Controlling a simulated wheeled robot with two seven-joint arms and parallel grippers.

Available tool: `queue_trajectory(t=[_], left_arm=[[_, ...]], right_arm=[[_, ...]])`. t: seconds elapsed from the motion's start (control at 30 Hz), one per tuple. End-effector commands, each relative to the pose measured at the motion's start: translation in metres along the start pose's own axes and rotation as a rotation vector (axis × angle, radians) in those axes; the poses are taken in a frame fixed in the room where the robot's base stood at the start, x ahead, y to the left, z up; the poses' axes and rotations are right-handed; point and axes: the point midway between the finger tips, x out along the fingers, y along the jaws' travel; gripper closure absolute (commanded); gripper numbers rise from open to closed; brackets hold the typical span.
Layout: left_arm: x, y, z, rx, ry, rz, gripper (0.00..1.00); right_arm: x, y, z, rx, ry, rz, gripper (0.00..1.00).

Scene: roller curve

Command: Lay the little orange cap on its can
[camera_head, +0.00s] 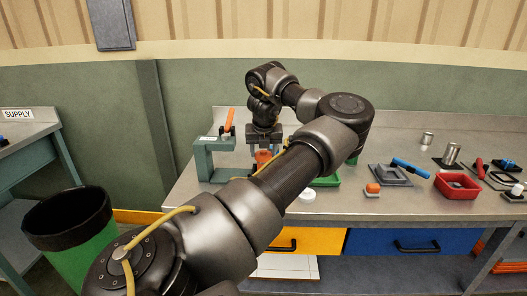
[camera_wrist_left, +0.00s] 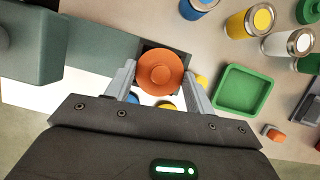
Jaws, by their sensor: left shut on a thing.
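My left gripper (camera_head: 264,147) is at the back left of the bench, beside the grey-green press-like stand. The orange shows below the gripper in the head view (camera_head: 263,157). What lies under the cap is mostly hidden; a dark square shows behind it. I cannot tell which can is its own. A blue can (camera_wrist_left: 197,8), a yellow can (camera_wrist_left: 240,24) and a white-topped can (camera_wrist_left: 288,44) stand beyond.
The grey-green stand (camera_head: 208,158) with an orange lever is close left of the gripper. A green tray (camera_wrist_left: 244,90) lies to the right. My forearm hides much of the bench.

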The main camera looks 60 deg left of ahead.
Motion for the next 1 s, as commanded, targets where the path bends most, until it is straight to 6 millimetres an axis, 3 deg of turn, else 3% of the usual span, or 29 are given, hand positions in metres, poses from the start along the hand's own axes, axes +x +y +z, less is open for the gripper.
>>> queue_trajectory(t=[0.97,1.0], left_arm=[[0.0056,-0.0010,-0.0035,0.000,0.000,0.000,0.67],[0.0057,-0.0010,-0.0035,0.000,0.000,0.000,0.44]], right_arm=[[0.0062,-0.0010,0.0006,0.001,0.006,0.001,0.64],[0.0063,-0.0010,0.0006,0.001,0.006,0.001,0.64]])
